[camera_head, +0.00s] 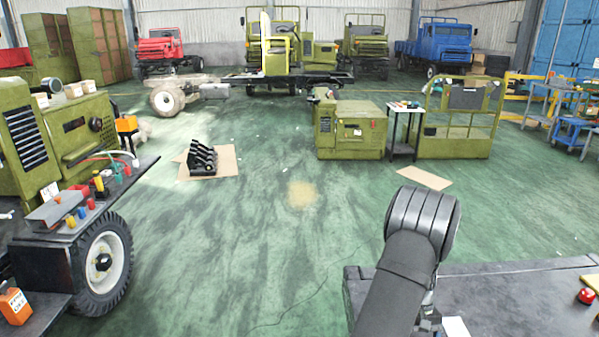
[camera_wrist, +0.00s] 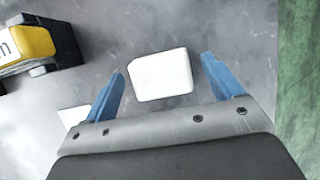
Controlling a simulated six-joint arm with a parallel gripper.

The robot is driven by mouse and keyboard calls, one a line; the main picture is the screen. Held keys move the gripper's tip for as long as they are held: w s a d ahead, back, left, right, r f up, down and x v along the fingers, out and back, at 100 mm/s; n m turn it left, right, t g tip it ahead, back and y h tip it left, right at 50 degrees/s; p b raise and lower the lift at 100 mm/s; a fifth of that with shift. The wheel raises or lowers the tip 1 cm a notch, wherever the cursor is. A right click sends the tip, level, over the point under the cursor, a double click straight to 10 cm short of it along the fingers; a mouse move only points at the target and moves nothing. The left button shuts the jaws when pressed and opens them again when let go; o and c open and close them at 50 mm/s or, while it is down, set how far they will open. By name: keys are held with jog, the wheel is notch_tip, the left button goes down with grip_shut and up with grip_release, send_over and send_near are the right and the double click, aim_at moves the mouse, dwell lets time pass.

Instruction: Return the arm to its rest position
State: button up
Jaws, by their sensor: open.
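My gripper (camera_wrist: 162,88) shows in the wrist view with its two blue fingers spread apart. It is open, and nothing is held between the fingers. A white rectangular block or card (camera_wrist: 160,75) lies on the grey surface (camera_wrist: 150,28) between and beyond the fingertips; I cannot tell how thick it is. In the head view my arm rises at the bottom right over the dark bench top (camera_head: 520,290). My gripper is hidden there behind the arm.
A yellow and black object (camera_wrist: 30,50) stands at the left in the wrist view. A red button (camera_head: 586,296) is at the bench's right. A dark vehicle frame with a wheel (camera_head: 100,262) stands at the left. The green floor (camera_head: 250,240) between is clear.

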jog(key=shift+s+f, duration=0.2)
jog(key=shift+f, duration=0.4)
jog(key=shift+r, duration=1.9)
jog(key=shift+f, duration=0.1)
